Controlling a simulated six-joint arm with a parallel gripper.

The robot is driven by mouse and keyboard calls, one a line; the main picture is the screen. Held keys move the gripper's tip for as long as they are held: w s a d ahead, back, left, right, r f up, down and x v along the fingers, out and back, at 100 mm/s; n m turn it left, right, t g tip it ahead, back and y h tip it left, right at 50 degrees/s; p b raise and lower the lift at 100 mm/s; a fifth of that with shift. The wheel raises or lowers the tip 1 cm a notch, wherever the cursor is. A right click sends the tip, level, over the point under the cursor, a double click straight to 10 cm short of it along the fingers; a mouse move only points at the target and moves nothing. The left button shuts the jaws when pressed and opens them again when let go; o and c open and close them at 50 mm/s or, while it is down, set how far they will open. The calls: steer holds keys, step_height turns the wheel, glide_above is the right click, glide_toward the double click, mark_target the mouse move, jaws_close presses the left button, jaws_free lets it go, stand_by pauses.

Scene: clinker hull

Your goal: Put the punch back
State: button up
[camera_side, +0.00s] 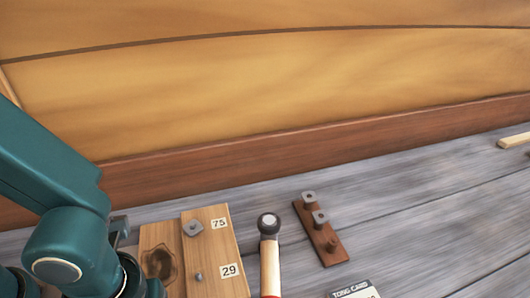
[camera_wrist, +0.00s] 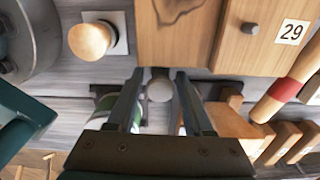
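In the wrist view my gripper (camera_wrist: 160,72) has its two dark fingers apart, with a gap between them. A small round grey end (camera_wrist: 160,90) shows in that gap, with clearance on both sides. I cannot tell whether it is the punch or how far below the fingers it lies. A turned wooden knob (camera_wrist: 90,41) stands on a pale square plate at upper left. In the side view my gripper is mostly hidden behind my teal arm at lower left. No thing there is clearly the punch.
A wooden block (camera_side: 213,275) with labels 75 and 29 lies beside my arm. A red-banded tool (camera_side: 269,250) with a round dark head lies right of it. A brown pegged strip (camera_side: 322,240) and a card (camera_side: 354,290) are further right. The hull plank stands behind.

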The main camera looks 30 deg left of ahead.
steer(key=shift+o, duration=0.4)
step_height(320, 180, up, 12)
steer(key=w+a+r+n+t, duration=0.1)
steer(key=w+a+n+t, duration=0.1)
steer(key=a+n, duration=0.5)
steer(key=w+a+r+n+t, duration=0.1)
steer(key=w+a+n+t, duration=0.2)
steer(key=n, duration=1.6)
steer(key=w+a, duration=0.1)
steer(key=a, duration=0.3)
steer(key=shift+o, duration=0.4)
steer(key=shift+w+a+n+t, duration=0.1)
steer(key=shift+a+n+t, duration=0.25)
steer(key=shift+n, duration=0.45)
